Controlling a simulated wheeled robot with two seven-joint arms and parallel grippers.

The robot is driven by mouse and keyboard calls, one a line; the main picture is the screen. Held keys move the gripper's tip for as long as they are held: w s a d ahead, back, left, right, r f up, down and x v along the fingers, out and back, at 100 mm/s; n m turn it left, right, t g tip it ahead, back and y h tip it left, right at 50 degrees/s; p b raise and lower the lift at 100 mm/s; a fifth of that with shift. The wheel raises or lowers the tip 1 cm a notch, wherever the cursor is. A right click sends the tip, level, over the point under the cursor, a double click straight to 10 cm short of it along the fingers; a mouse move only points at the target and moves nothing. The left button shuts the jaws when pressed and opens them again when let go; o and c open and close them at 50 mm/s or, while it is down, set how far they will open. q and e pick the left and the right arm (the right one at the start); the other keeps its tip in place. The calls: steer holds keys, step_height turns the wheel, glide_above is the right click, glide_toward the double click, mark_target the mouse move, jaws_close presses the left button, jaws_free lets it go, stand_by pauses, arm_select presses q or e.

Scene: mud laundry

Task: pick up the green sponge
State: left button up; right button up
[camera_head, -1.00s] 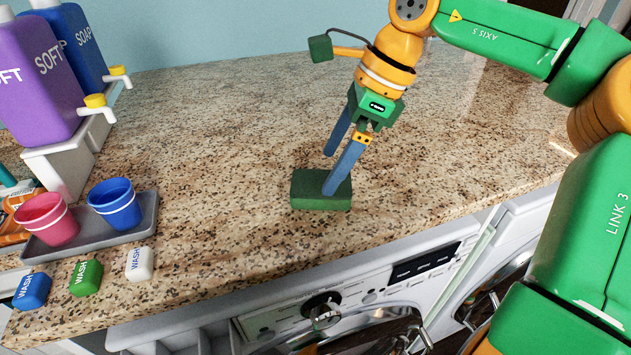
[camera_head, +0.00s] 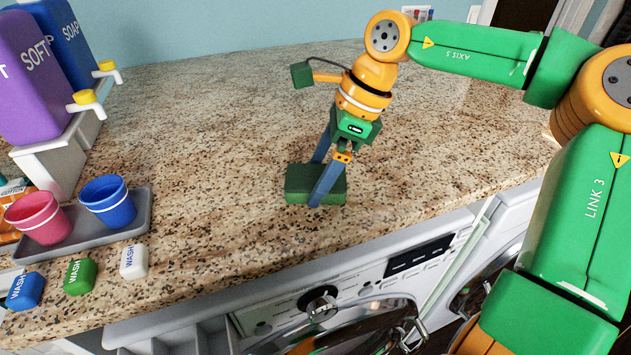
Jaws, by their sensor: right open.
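The dark green sponge (camera_head: 299,187) lies flat on the granite counter near its front edge, right of the picture's middle line of small items. My right gripper (camera_head: 318,182) points down at it with two blue fingers. The near finger passes in front of the sponge's front face and the far finger is at its back side, partly hidden by the sponge. The fingers are apart, with the sponge seemingly between them; I cannot tell whether they touch it. My left gripper is not in view.
At the left, a grey tray (camera_head: 140,221) holds a pink cup (camera_head: 36,214) and a blue cup (camera_head: 108,200). Blue, green and white wash blocks (camera_head: 134,261) lie before it. Purple and blue bottles (camera_head: 30,85) stand behind. A washing machine (camera_head: 330,312) is below the counter edge. The counter behind the sponge is clear.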

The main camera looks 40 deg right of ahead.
steer(key=c, duration=1.3)
steer(key=shift+r, duration=0.35)
step_height(320, 180, up, 10)
steer(key=shift+f+p, duration=0.1)
steer(key=shift+p, duration=0.75)
